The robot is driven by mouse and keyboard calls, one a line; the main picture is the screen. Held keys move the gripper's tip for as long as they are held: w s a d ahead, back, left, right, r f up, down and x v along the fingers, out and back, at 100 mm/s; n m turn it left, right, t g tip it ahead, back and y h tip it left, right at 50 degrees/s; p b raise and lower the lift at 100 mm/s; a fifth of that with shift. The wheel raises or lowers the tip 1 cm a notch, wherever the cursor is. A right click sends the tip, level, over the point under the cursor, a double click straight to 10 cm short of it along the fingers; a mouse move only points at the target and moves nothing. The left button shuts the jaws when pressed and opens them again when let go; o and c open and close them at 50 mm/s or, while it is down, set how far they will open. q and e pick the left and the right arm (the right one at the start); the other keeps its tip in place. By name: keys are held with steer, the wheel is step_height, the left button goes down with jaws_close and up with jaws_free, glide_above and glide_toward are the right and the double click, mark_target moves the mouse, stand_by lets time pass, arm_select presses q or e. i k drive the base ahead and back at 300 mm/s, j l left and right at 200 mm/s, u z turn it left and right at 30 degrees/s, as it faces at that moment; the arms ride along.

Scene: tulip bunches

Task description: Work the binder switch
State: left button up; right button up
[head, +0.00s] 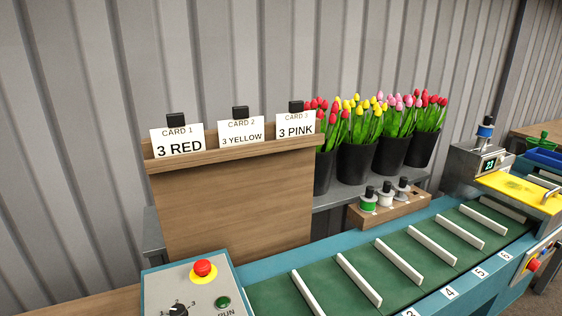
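A grey machine with a green-lit display (489,165) and a yellow plate (521,190) stands at the right end of the conveyor; it may be the binder. A spool with a blue band (485,131) sits on top of it. I cannot tell which control is the binder switch. Neither of my grippers is in view.
A control box (150,287) at front left has a red mushroom button (203,268), a knob (178,310) and a green RUN button (223,302). The empty green belt (330,283) has white dividers. Behind stand a card board (230,200), spools (368,198) and tulip buckets (357,165).

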mark_target(534, 265)
steer(key=l+z, duration=0.15)
steer(key=z, duration=1.5)
steer(key=i+l+z, duration=0.4)
steer(key=i, duration=0.45)
steer(key=i+z, duration=0.4)
steer(key=i, duration=0.45)
steer(key=i+l+u, duration=0.1)
steer(key=i+u, duration=0.3)
steer(key=i+l+u, duration=0.2)
steer(key=i+u, duration=0.2)
steer(key=i+l+u, duration=0.4)
steer(key=i+j, duration=0.05)
